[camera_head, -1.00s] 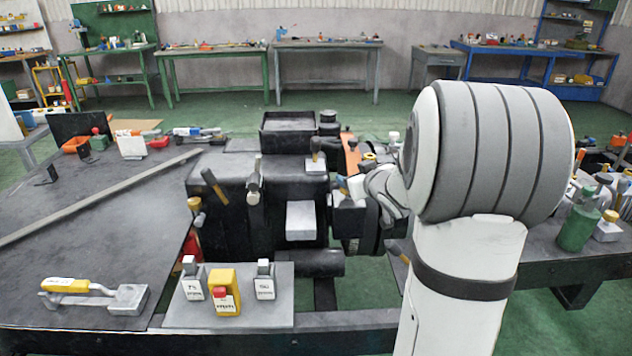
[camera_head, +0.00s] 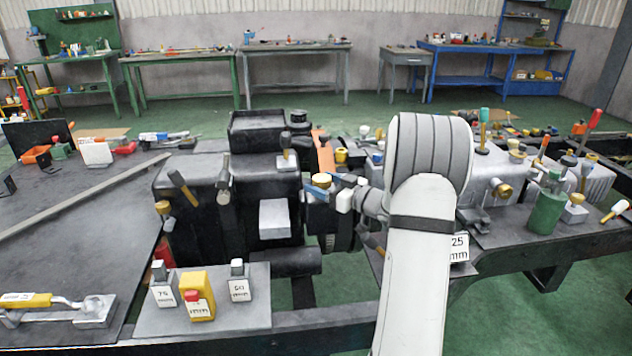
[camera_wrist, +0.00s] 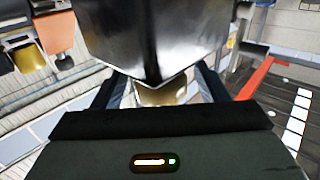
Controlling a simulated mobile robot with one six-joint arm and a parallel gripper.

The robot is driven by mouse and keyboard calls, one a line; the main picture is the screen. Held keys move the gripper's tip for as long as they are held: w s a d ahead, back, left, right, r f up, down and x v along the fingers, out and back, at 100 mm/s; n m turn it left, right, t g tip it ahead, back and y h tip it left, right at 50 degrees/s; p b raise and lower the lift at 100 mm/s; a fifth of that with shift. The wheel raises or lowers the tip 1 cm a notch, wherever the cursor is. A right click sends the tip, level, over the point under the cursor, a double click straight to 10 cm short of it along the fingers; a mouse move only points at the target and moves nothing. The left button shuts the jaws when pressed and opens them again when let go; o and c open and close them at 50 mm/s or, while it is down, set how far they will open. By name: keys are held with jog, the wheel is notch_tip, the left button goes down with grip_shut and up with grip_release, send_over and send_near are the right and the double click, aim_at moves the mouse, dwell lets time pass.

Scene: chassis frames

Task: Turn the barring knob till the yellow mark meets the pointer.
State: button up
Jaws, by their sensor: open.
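My gripper (camera_head: 320,186) reaches in from the right to the right side of the dark machine (camera_head: 235,170). Its two fingers, with blue at the tips, are apart. In the wrist view my gripper (camera_wrist: 161,88) is open, with a finger on each side of a tan, brass-like round part (camera_wrist: 162,95). This part may be the barring knob, but I cannot be sure. A large dark block (camera_wrist: 155,35) covers much of it. I cannot tell whether the fingers touch it. I cannot make out the yellow mark or the pointer in either view.
An orange upright part (camera_head: 323,152) and a yellow knob (camera_head: 341,155) stand close to my gripper. A grey plate (camera_head: 150,322) with labelled blocks lies at the front. A yellow-handled tool (camera_head: 28,300) lies front left. A green bottle (camera_head: 546,213) stands on the right.

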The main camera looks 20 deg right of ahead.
jog(key=shift+x, duration=1.25)
jog(key=c, duration=1)
jog(key=shift+d+f+m+t+h+b, duration=0.1)
jog(key=shift+m+t+h+b, duration=0.25)
jog(key=shift+h, duration=0.25)
